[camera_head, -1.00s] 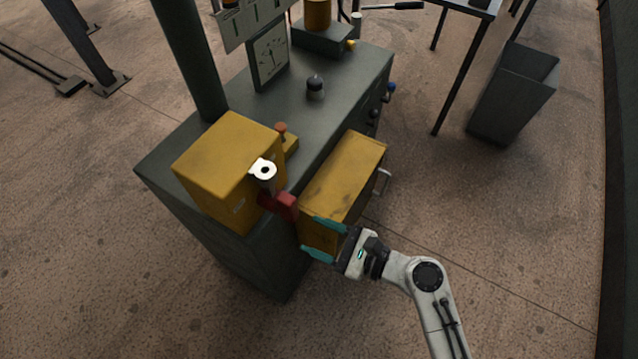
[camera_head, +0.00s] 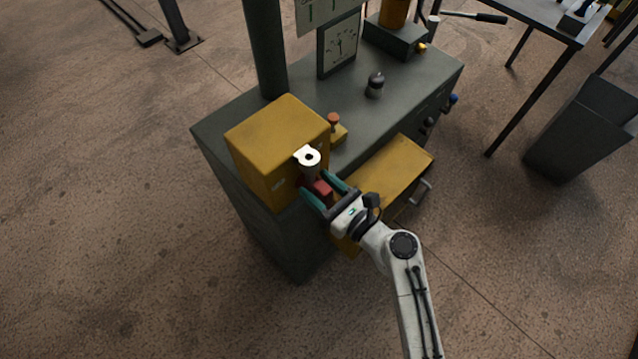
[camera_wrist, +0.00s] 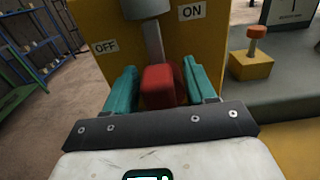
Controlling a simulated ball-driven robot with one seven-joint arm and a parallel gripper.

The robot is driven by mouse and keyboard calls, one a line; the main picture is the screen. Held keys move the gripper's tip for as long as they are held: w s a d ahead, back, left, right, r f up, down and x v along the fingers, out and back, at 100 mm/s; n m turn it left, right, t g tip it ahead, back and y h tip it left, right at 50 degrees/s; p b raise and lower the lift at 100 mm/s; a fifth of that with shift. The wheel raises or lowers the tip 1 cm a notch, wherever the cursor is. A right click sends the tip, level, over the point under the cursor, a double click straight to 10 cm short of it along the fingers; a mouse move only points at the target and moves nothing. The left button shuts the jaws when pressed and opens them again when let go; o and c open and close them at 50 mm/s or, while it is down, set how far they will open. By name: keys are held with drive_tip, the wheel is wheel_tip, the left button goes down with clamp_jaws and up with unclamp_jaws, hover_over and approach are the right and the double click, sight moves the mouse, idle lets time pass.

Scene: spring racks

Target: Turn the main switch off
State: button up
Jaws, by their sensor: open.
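The main switch is a yellow box (camera_head: 272,150) on the near left corner of the dark cabinet. A lever with a red handle (camera_head: 320,187) comes out of its front, and a pale metal hub (camera_head: 308,157) shows above the handle. In the wrist view the box carries an OFF label (camera_wrist: 105,47) at left and an ON label (camera_wrist: 191,11) at right. My gripper (camera_head: 322,188) is open with its teal fingers on either side of the red handle, which also shows in the wrist view (camera_wrist: 160,86). I cannot tell whether the fingers touch it.
A yellow drawer (camera_head: 395,165) stands open from the cabinet (camera_head: 345,110) beside my gripper. An orange push button on a yellow base (camera_head: 335,128) sits right of the box. A gauge (camera_head: 340,45) and a dark knob (camera_head: 375,85) stand farther back. Open floor lies at left.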

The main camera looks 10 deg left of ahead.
drive_tip(key=shift+w+a, duration=0.15)
drive_tip(key=shift+a, duration=0.05)
